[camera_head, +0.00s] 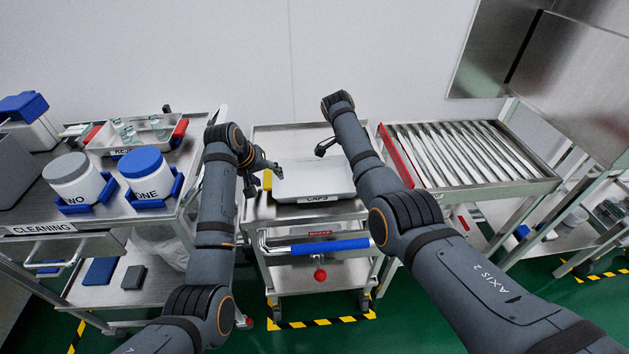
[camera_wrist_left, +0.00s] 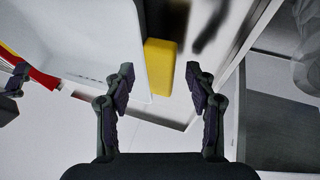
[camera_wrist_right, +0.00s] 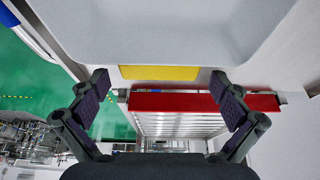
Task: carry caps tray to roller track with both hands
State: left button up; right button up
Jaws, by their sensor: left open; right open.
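The white caps tray (camera_head: 308,179), labelled CAPS, lies flat on the middle cart (camera_head: 256,213). My left gripper (camera_head: 269,170) is open at the tray's left side, by a yellow handle (camera_head: 267,180). In the left wrist view this yellow handle (camera_wrist_left: 159,66) lies ahead between the open fingers. My right gripper (camera_wrist_right: 163,90) is open at the tray's other side. In the right wrist view another yellow handle (camera_wrist_right: 158,72) lies ahead between its fingers. In the head view my right arm hides that handle. The roller track (camera_head: 465,152) stands to the right of the cart.
A red bar (camera_head: 396,156) runs along the roller track's near-left end. The cart has a blue push handle (camera_head: 330,246) in front. At left, a cleaning table holds a blue-lidded tub (camera_head: 146,170), a grey-lidded tub (camera_head: 74,177) and a tray with bottles (camera_head: 137,133).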

pick_arm(q)
jog(key=shift+w+d+f, duration=0.15)
jog(key=shift+w+f, duration=0.05)
jog(key=shift+f, duration=0.3)
pick_arm(e)
jog(key=shift+d+f, duration=0.25)
jog(key=shift+f, duration=0.3)
pick_arm(q)
jog(key=c, duration=1.1)
pick_arm(e)
jog(key=c, duration=1.1)
pick_arm(q)
grip_shut()
pick_arm(e)
jog(key=shift+c, duration=1.4)
